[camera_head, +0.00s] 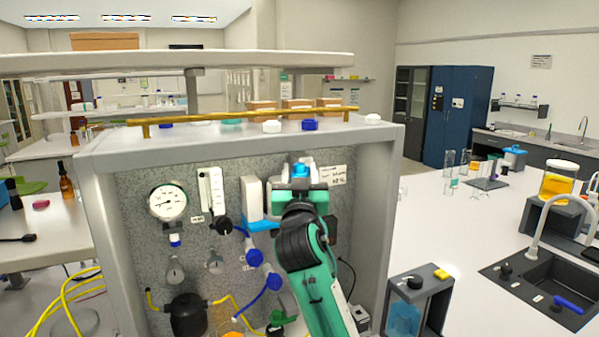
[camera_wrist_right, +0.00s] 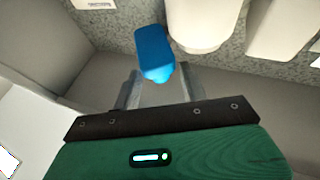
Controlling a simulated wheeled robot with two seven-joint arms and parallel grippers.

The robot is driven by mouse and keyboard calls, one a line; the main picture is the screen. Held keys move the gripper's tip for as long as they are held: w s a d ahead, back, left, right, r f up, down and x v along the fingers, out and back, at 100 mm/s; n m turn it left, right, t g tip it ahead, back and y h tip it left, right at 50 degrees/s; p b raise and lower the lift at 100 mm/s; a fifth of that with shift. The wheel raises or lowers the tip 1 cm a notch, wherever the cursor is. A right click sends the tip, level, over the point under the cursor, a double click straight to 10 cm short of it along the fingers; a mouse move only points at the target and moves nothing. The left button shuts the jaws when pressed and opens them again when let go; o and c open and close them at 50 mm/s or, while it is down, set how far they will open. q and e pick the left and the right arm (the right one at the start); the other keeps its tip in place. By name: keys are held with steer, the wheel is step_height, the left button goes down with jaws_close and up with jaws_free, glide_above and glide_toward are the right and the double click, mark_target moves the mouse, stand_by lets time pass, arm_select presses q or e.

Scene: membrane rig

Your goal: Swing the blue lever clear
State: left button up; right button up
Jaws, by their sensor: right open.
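The blue lever (camera_wrist_right: 153,52) shows in the right wrist view as a rounded blue handle beside a white cylindrical housing (camera_wrist_right: 197,22). In the head view a small bit of blue (camera_head: 300,170), which looks like the same lever, shows just beyond the right gripper. My right gripper (camera_wrist_right: 160,76) is open, with a finger on either side of the lever's near end. I cannot tell whether either finger touches it. In the head view the right gripper (camera_head: 300,186) is raised in front of the speckled panel, and my arm hides part of that panel. My left gripper is not in view.
The grey rig frame (camera_head: 385,210) walls the panel at both sides, with a shelf above carrying a yellow rail (camera_head: 235,117). A gauge (camera_head: 168,202), a flowmeter (camera_head: 212,190) and blue valve handles (camera_head: 255,257) sit left of my arm. Bench space lies open at right.

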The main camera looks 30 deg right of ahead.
steer(key=c, duration=0.7)
